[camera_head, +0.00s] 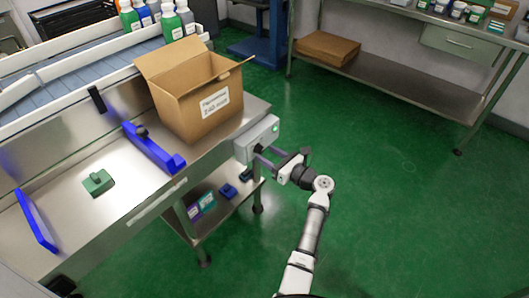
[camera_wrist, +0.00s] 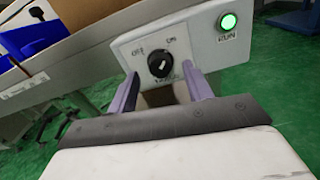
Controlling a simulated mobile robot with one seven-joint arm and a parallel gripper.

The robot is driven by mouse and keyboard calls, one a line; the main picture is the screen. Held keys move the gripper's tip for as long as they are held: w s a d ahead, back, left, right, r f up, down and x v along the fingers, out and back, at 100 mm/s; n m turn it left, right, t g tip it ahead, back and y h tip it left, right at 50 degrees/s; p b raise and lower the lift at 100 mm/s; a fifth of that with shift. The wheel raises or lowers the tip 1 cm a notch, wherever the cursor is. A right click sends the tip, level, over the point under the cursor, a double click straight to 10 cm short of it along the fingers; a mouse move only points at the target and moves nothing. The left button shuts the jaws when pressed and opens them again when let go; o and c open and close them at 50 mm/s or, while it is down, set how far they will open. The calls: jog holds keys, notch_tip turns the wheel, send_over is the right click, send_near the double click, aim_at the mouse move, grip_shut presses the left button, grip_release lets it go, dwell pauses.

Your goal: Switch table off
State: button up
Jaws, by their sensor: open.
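The control box (camera_head: 257,139) is a light grey panel fixed at the right end of the steel table (camera_head: 86,226). In the wrist view the same control box (camera_wrist: 196,38) carries a black rotary knob (camera_wrist: 161,63) between OFF and ON markings. A round green lamp (camera_wrist: 228,22) marked RUN is lit at its right. My gripper (camera_head: 259,155) reaches the front of the box from the right. In the wrist view its two purple fingers (camera_wrist: 162,92) are open, one on each side below the knob. I cannot tell whether they touch it.
An open cardboard box (camera_head: 205,101) stands on the table beside the control box. Blue guides (camera_head: 153,148) and a green block (camera_head: 98,182) are on the tabletop. A lower shelf holds small boxes (camera_head: 208,202). The green floor to the right is clear.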

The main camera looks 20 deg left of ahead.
jog(key=shift+x, duration=1.15)
jog(key=c, duration=1)
jog(key=shift+o, duration=0.2)
